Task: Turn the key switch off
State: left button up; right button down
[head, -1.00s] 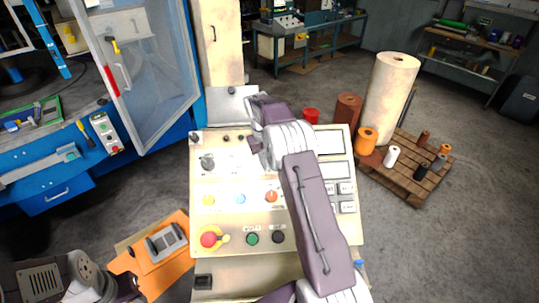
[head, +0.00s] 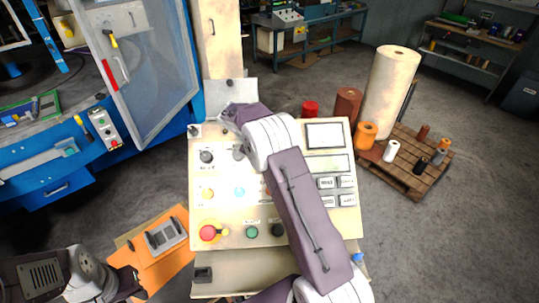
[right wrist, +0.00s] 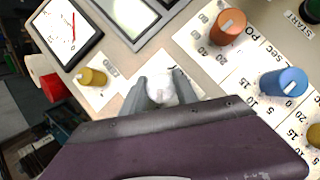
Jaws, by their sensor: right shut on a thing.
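The control panel (head: 225,270) stands in the middle of the head view, its knobs and buttons facing up. In the right wrist view my right gripper (right wrist: 162,90) is shut on a pale, whitish knob-like piece (right wrist: 160,88) over a white label plate; this appears to be the key switch. Its setting cannot be read between the fingers. In the head view my right arm hides this piece and the gripper's tips.
Close to the held piece are an orange knob (right wrist: 230,25), a blue knob (right wrist: 283,84) and a yellow knob (right wrist: 94,77). A red mushroom button (head: 208,233) is at the panel's lower left. A pallet (head: 400,178) with rolls stands to the right.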

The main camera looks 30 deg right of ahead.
jog(key=shift+n, duration=0.3)
jog(key=c, duration=0.9)
grip_release()
jog(key=shift+c, duration=0.2)
jog(key=shift+w+a+r, duration=0.1)
jog(key=shift+a+r, duration=0.1)
jog(key=b+v, duration=0.2)
jog(key=v, duration=0.6)
jog(key=shift+a+r, duration=0.2)
jog(key=shift+r, duration=0.05)
